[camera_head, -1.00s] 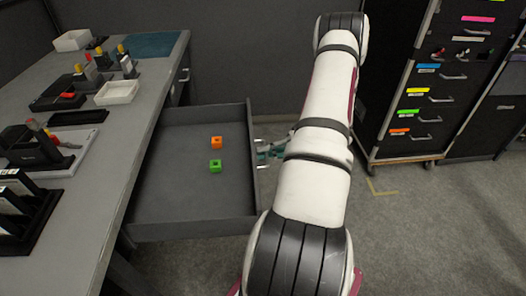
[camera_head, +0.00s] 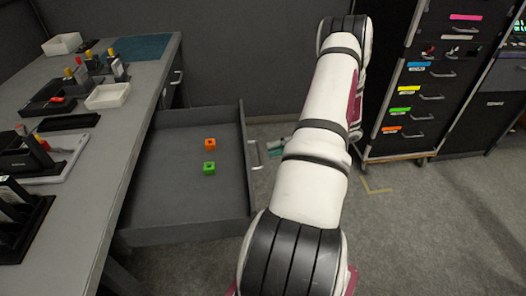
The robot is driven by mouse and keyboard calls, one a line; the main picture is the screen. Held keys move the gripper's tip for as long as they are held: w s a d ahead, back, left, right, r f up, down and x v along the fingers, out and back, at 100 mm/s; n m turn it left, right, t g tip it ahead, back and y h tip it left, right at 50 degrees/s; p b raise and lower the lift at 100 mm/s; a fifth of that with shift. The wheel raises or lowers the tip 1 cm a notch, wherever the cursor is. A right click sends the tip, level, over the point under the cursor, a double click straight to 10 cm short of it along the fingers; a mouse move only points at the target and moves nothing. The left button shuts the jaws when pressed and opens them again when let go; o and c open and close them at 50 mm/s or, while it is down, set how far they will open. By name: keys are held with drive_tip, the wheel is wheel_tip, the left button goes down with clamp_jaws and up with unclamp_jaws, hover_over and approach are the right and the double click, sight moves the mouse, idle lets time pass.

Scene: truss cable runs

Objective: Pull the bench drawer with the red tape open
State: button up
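A grey bench drawer (camera_head: 180,200) stands pulled far out from the bench. No red tape shows; the outer front face is mostly turned out of sight. My gripper (camera_head: 272,150) shows only in part beside my arm, just right of the handle. A small gap seems to lie between them. Whether its fingers are open or shut is unclear.
The grey bench (camera_head: 110,150) on the left carries a white tray (camera_head: 107,96), black holders and a white bin (camera_head: 62,44). A dark cabinet (camera_head: 430,80) with colour-taped drawers stands at the back right. Open carpet lies right of my arm.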

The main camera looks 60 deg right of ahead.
drive_tip(key=v, duration=0.6)
drive_tip(key=shift+s, duration=0.2)
drive_tip(key=shift+d, duration=0.1)
